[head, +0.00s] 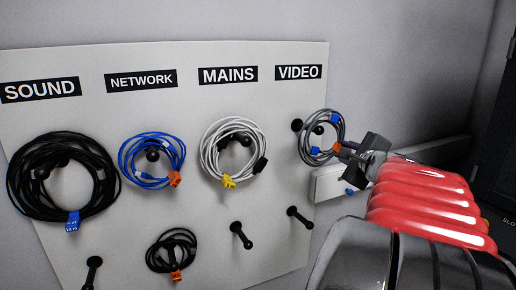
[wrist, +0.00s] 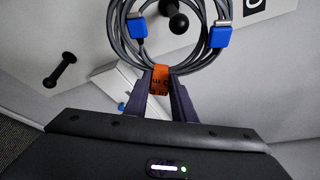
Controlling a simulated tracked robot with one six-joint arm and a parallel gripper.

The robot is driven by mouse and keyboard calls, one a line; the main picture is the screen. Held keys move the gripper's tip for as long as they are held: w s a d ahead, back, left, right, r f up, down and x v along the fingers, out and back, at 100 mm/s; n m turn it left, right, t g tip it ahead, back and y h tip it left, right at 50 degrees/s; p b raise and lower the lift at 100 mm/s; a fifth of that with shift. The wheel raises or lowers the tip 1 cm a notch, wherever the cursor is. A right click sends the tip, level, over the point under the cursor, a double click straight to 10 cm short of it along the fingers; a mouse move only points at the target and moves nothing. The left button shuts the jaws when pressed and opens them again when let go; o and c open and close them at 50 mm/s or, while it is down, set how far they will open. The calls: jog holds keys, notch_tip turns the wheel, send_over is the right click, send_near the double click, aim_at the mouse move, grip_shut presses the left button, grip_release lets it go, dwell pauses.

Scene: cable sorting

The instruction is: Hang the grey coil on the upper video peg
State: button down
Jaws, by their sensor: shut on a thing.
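The grey coil (head: 342,128) is at the right of the board, with two blue plugs and an orange tie. My gripper (head: 345,150) is shut on the coil at that orange tie; the wrist view shows the fingers (wrist: 160,88) on either side of the tie (wrist: 160,75). The upper video peg (head: 297,125) is under the VIDEO label; coil strands cross in front of its stem. Its knob shows inside the loop in the head view and in the wrist view (wrist: 178,23). I cannot tell whether the knob has passed through. The lower video peg (head: 299,217) is bare.
A white coil (head: 204,150) hangs left under MAINS, above a bare peg (head: 241,235). A blue coil (head: 124,160), a small black coil (head: 152,250) and a large black coil (head: 18,175) hang further left. A pale ledge (head: 326,185) with a blue item is behind my gripper.

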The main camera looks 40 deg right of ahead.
jog(key=w+d+f, duration=0.2)
jog(key=w+f, duration=0.1)
jog(key=w, duration=0.6)
jog(key=shift+w+d+f, duration=0.2)
jog(key=shift+w+f, duration=0.05)
jog(key=shift+w, duration=0.05)
dwell(1.3)
jog(key=shift+f, duration=0.2)
jog(key=c, duration=1.4)
grip_release()
jog(key=v, duration=1.4)
jog(key=shift+w+f, duration=0.1)
jog(key=shift+w, duration=0.05)
